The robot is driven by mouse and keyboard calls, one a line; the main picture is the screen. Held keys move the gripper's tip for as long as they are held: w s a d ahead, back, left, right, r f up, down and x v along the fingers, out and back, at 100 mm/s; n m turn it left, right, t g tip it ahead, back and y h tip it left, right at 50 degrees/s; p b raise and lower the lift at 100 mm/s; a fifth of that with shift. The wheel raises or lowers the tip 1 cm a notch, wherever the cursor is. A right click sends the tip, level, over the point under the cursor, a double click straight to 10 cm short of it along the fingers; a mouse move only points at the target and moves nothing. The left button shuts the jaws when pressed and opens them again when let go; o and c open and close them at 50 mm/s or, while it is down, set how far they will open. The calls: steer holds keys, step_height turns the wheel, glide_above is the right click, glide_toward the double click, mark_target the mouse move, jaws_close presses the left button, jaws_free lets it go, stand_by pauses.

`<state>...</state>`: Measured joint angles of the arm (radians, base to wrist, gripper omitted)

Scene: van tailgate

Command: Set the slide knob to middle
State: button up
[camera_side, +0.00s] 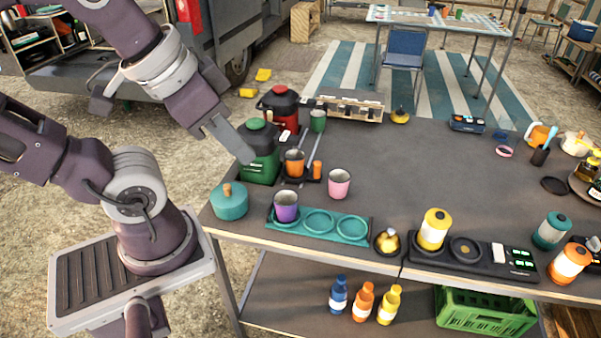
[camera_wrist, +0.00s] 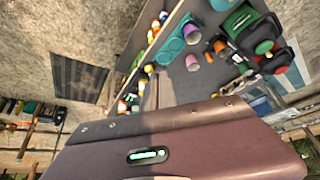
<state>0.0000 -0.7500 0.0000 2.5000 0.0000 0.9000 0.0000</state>
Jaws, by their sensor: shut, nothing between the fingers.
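I cannot make out a slide knob with certainty in either view. My gripper (camera_side: 246,156) points down and right in the side view, its grey fingertips shut and empty. Beside that machine, an orange cup (camera_side: 294,162) and a small orange cylinder (camera_side: 317,170) stand on a dark stand. A red machine (camera_side: 280,108) is behind.
On the dark table, a teal tray (camera_side: 345,226) holds a purple cup (camera_side: 286,206). A pink cup (camera_side: 339,184) and teal pot (camera_side: 229,201) stand nearby. A yellow canister (camera_side: 433,229) and a panel with green displays (camera_side: 518,259) are at front right. The table's middle is clear.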

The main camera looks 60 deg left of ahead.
steer(key=o, duration=0.3)
steer(key=shift+w+r, duration=0.1)
steer(key=shift+w, duration=0.25)
steer(key=o, duration=0.5)
steer(key=w+a+g, duration=0.1)
steer(key=w+a, duration=0.1)
steer(key=w, duration=0.5)
steer(key=shift+w+a+r, duration=0.2)
steer(key=shift+a+r, duration=0.05)
steer(key=shift+r, duration=0.1)
steer(key=g, duration=0.5)
glide_above(317, 162)
step_height(317, 162, down, 22)
steer(key=shift+d, duration=0.15)
step_height(317, 162, down, 7)
steer(key=shift+f, duration=0.15)
jaws_close()
